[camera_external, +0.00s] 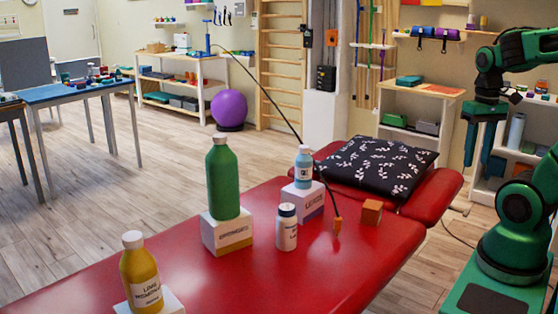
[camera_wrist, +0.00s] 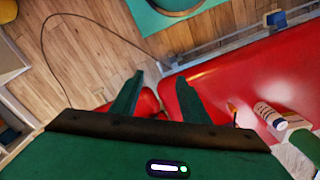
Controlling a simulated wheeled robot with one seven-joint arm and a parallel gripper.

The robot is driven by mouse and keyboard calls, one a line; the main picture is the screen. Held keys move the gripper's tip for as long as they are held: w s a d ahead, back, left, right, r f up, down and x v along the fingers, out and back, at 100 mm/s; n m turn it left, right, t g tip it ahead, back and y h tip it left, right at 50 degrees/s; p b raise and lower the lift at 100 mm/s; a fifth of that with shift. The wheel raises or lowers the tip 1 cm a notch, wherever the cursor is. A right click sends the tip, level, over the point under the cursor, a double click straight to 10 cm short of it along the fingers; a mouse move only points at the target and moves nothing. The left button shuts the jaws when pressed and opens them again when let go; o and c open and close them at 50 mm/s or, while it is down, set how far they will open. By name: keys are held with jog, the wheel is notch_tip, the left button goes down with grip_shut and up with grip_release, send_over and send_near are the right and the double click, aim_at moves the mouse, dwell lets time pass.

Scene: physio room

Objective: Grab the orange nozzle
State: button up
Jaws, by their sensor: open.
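The orange nozzle (camera_external: 337,224) is a small piece at the end of a thin black hose (camera_external: 265,95), at the red treatment table's (camera_external: 300,268) top, between a white bottle and an orange block. My gripper (camera_external: 478,165) is at the right, raised beyond the table's right edge, well apart from the nozzle. Its fingers point down, open, with nothing between them. In the wrist view my gripper (camera_wrist: 158,88) also shows spread fingers. A small orange thing (camera_wrist: 232,107) shows there right of the fingers; I cannot tell whether it is the nozzle or the block.
The orange block (camera_external: 372,211) sits right of the nozzle. A white bottle (camera_external: 287,228), a blue bottle (camera_external: 303,168) on a box, a green bottle (camera_external: 222,180) on a box and a yellow bottle (camera_external: 141,275) stand leftward. A black patterned pillow (camera_external: 375,165) lies behind.

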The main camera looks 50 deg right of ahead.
jog(key=w+a+f+m+t+h, duration=0.1)
jog(key=w+a+h, duration=0.15)
jog(key=w, duration=0.65)
jog(key=w+a+f+m+t+h, duration=0.1)
jog(key=w+a+h, duration=0.15)
jog(key=w, duration=0.55)
jog(key=w+a+r+n+t+h, duration=0.15)
jog(key=w+a+t, duration=0.3)
jog(key=a, duration=0.45)
jog(key=w+a+r+t+h, duration=0.1)
jog(key=w+a+r+t, duration=0.1)
jog(key=w+a+t, duration=0.45)
jog(key=g, duration=0.3)
send_near(332, 230)
jog(key=shift+y, duration=0.25)
jog(key=r, duration=0.2)
jog(key=s+r, duration=0.1)
jog(key=r, duration=0.1)
jog(key=shift+d+r, duration=0.2)
jog(key=shift+r, duration=0.1)
jog(key=shift+f, duration=0.65)
jog(key=shift+w+d+f, duration=0.2)
jog(key=shift+w, duration=0.05)
jog(key=x, duration=1)
jog(key=shift+w+a+r, duration=0.1)
jog(key=shift+w+a, duration=0.1)
jog(key=shift+a, duration=0.05)
jog(key=shift+c, duration=0.5)
grip_shut()
